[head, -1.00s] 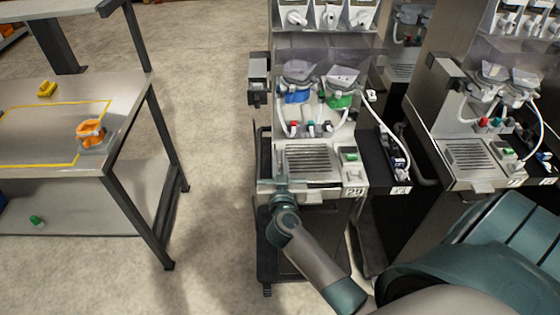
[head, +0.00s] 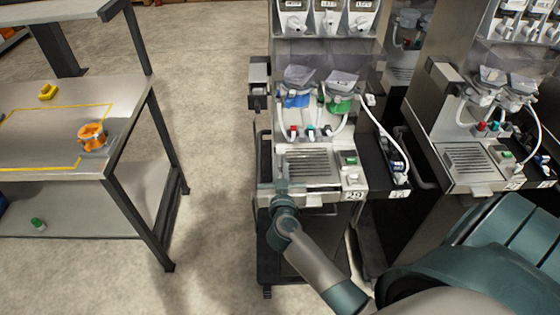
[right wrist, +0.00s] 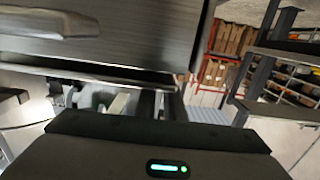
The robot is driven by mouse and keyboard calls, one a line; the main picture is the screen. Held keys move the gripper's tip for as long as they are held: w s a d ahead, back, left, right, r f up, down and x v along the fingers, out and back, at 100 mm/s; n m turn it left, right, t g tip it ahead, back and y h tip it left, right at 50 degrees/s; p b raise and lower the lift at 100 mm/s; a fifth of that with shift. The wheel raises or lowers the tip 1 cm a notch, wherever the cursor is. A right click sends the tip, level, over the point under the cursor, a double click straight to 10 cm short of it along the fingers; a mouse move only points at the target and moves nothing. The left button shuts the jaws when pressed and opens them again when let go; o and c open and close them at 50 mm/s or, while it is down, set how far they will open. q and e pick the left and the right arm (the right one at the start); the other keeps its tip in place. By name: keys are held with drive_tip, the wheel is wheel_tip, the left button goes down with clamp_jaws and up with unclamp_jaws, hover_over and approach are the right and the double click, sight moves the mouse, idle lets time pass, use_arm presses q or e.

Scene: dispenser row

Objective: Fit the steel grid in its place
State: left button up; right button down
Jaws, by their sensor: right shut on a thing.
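The steel grid (head: 313,164), a slatted metal plate, shows over the drip area at the front of the middle dispenser (head: 325,45). My right gripper (head: 280,188) is at the front left corner of this dispenser and is shut on the grid's front left edge, as far as I can see. Its fingertips are small and partly hidden. Whether the grid lies flat in its recess I cannot tell. In the right wrist view a dark brushed metal surface (right wrist: 120,35) fills the top left, and the fingertips do not show. My left gripper is not in view.
Blue and green-marked cups (head: 340,88), white hoses and small colored knobs (head: 311,130) sit close behind the grid. A second dispenser (head: 465,160) stands at the right. A steel table (head: 120,105) with an orange item (head: 92,135) stands at the left. Open floor lies between.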

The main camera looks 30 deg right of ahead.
idle(0.4)
drive_tip(key=shift+f, duration=0.8)
idle(0.4)
drive_tip(key=c, duration=1.8)
unclamp_jaws()
drive_tip(key=shift+o, duration=0.2)
drive_tip(key=shift+s, duration=0.1)
drive_tip(key=f+b+v, duration=0.1)
drive_tip(key=b+v, duration=0.2)
drive_tip(key=v, duration=1.4)
drive_tip(key=shift+r, duration=0.5)
drive_tip(key=shift+s+a, duration=0.1)
